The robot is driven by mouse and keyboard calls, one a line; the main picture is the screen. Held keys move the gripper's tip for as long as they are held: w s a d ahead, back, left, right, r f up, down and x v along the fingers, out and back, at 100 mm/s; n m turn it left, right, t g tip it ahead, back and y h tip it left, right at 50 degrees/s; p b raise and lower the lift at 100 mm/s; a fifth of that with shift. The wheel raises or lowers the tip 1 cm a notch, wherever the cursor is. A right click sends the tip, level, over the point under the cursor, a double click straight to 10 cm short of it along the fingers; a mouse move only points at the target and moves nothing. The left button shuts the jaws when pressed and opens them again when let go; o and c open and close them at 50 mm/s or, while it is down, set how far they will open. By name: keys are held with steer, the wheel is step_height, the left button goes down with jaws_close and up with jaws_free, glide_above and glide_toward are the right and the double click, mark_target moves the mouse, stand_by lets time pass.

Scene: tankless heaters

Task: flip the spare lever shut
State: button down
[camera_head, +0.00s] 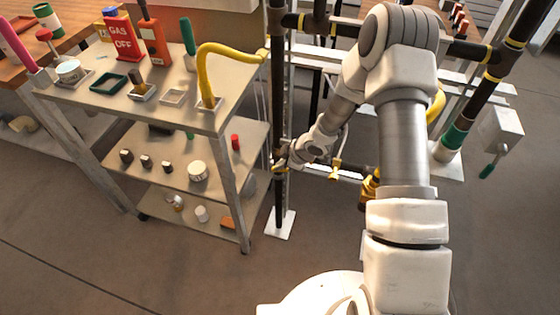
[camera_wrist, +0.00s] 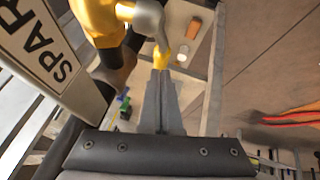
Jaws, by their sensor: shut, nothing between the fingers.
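The spare valve shows in the wrist view as a yellow body (camera_wrist: 95,18) on a black pipe, beside a white plate (camera_wrist: 42,55) whose visible letters read "SPAR". A grey lever (camera_wrist: 150,18) with a yellow end reaches from the valve towards my fingertips. My gripper (camera_wrist: 161,75) is shut and empty, its tips right by the lever's yellow end. I cannot tell whether they touch. In the head view my gripper (camera_head: 283,158) is at the black vertical pipe (camera_head: 279,110), where the lever is too small to make out.
A metal cart (camera_head: 225,118) stands left of the pipe, with tools and trays on top and small parts on its lower shelves. A yellow hose (camera_head: 203,70) arches from its top. More pipes and yellow fittings (camera_head: 372,188) are to the right. Open floor lies in front.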

step_height(320, 180, down, 6)
steer(key=d+g+h+b, duration=0.1)
steer(key=h, duration=0.3)
steer(key=shift+s+d+g, duration=0.15)
steer(key=shift+s+g, duration=0.1)
steer(key=shift+g, duration=0.05)
stand_by(0.4)
steer(key=shift+d+f+h, duration=0.1)
steer(key=shift+f+h, duration=0.05)
steer(key=shift+h, duration=0.25)
steer(key=shift+s+d+f+n+g+h, duration=0.2)
steer(key=shift+d+n+g+h, duration=0.1)
steer(key=shift+h, duration=0.2)
stand_by(2.1)
steer(key=shift+a, duration=0.1)
stand_by(0.4)
steer(key=a+r+p, duration=0.2)
steer(key=a+r, duration=0.6)
steer(key=r, duration=0.1)
steer(key=shift+a+r, duration=0.35)
